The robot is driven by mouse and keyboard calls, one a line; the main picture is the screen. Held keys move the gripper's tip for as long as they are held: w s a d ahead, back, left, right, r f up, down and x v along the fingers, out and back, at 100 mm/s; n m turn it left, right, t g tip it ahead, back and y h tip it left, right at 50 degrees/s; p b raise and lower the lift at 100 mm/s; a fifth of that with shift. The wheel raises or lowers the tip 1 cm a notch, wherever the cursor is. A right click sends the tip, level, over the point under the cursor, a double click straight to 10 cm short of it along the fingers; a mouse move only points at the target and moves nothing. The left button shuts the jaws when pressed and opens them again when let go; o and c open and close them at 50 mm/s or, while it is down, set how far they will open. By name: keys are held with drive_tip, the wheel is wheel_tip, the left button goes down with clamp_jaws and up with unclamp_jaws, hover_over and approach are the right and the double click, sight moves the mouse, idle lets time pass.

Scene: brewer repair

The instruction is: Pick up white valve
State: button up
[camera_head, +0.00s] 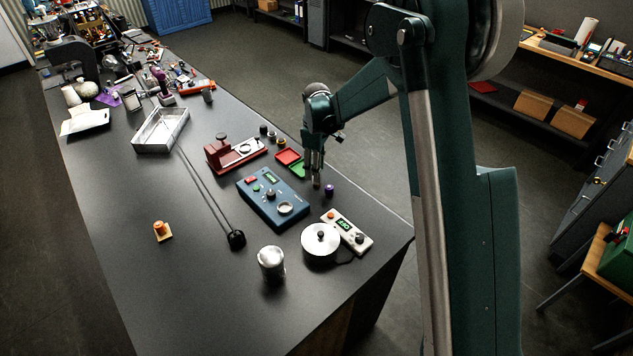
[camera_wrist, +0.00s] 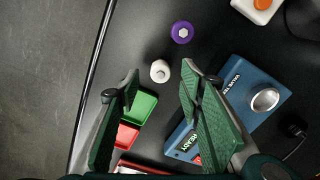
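The white valve (camera_wrist: 160,72) is a small round white piece with a lighter centre, on the dark tabletop. In the wrist view it lies between and slightly beyond the lines of my gripper's (camera_wrist: 159,84) two green-padded fingers, which are spread open and empty. A purple valve (camera_wrist: 182,33) with a pale centre lies just beyond it; it also shows in the head view (camera_head: 329,190). In the head view my gripper (camera_head: 316,180) points down at the table's right side and seems to hide the white valve. The height gap is hard to judge.
Green (camera_wrist: 139,106) and red (camera_wrist: 127,136) trays lie close beside the fingers. A blue control box (camera_head: 272,198) stands to the left, with a white controller (camera_head: 347,232) and a lidded pot (camera_head: 320,243) in front. The table's right edge is near.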

drive_tip(key=shift+f, duration=0.2)
drive_tip(key=shift+f, duration=2.5)
drive_tip(key=c, duration=1.1)
